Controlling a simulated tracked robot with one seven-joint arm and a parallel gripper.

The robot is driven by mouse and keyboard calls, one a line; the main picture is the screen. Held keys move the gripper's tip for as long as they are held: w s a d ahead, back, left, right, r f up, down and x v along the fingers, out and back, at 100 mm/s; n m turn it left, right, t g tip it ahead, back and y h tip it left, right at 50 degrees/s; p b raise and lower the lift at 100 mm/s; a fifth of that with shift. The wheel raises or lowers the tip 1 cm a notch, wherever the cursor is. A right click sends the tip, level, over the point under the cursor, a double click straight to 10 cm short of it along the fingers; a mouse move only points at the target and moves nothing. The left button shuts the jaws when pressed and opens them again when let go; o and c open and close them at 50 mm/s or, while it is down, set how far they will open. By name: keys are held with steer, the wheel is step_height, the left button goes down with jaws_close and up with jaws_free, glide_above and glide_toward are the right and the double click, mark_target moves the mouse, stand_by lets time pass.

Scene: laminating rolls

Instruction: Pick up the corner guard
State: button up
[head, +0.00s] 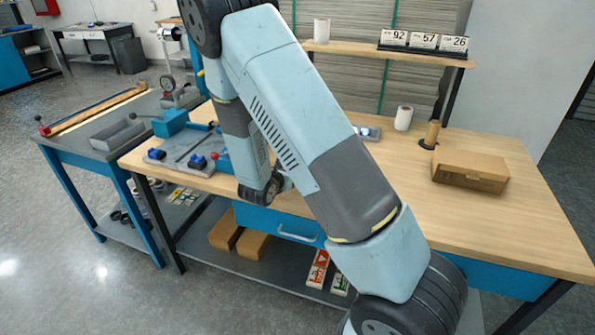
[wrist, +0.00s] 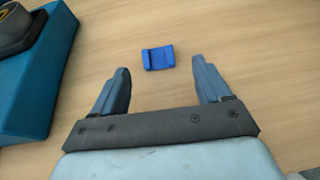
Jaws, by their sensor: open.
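In the wrist view a small blue corner guard (wrist: 158,58) lies on the wooden table top (wrist: 240,35). It sits beyond the fingertips of my gripper (wrist: 163,78), roughly centred between them. The two fingers are spread wide with nothing between them. No contact with the guard shows. In the head view my arm blocks the middle of the bench, and I cannot make out the corner guard or the fingertips there.
A blue block-like fixture (wrist: 35,85) with a dark round part stands left of my gripper in the wrist view. On the bench in the head view are a cardboard box (head: 470,171), a white roll (head: 403,118) and a grey tray (head: 187,153) with blue parts.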

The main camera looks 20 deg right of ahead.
steer(key=shift+x, duration=2.65)
steer(key=shift+w+a, duration=0.1)
steer(key=c, duration=1)
steer(key=shift+r, duration=0.1)
